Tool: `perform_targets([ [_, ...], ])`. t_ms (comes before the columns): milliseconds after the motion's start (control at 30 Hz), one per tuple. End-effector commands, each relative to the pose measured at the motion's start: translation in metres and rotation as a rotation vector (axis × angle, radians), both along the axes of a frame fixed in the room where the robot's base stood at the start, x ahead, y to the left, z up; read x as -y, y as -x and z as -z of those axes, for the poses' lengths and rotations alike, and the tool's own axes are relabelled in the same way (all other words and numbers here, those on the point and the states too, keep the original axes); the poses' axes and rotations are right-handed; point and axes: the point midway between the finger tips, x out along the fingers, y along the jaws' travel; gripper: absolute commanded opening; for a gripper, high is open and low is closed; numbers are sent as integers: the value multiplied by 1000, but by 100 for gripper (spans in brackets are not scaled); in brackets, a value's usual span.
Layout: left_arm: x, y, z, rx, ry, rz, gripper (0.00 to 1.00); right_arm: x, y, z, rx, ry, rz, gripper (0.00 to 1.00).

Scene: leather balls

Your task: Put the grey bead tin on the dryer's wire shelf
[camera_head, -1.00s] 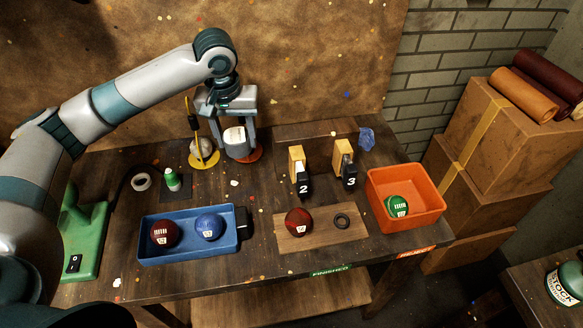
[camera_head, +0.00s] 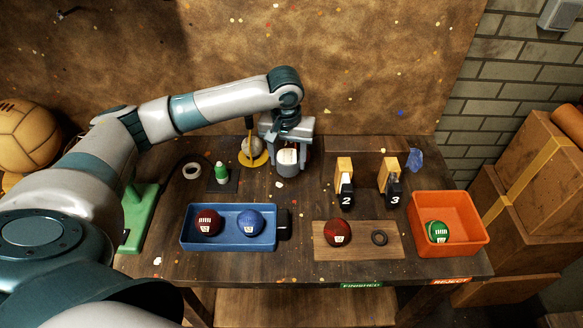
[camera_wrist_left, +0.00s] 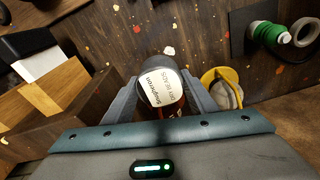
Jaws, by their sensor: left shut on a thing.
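The grey bead tin (camera_head: 288,160), with a white label, is between the jaws of my left gripper (camera_head: 287,146) at the back of the workbench. In the left wrist view the tin (camera_wrist_left: 160,88) sits between both fingers, and its label reads "DRY BEADS". My left gripper is shut on it from above. An orange-red disc or base (camera_wrist_left: 176,113) shows partly behind the tin; I cannot tell whether the tin touches it or the bench. I see no dryer or wire shelf in these views. My right gripper is not in view.
A blue tray (camera_head: 228,244) with two balls, a wooden board (camera_head: 358,254) and an orange bin (camera_head: 447,214) lie in front.

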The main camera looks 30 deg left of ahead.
Motion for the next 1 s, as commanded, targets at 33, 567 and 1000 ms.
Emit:
perform_targets([
  [33, 0, 1, 4, -2, 0, 0, 23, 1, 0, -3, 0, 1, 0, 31],
  [567, 0, 0, 19, -1, -1, 0, 23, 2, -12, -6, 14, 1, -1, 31],
  [1000, 0, 0, 50, 1, 1, 0, 23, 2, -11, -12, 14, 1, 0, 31],
])
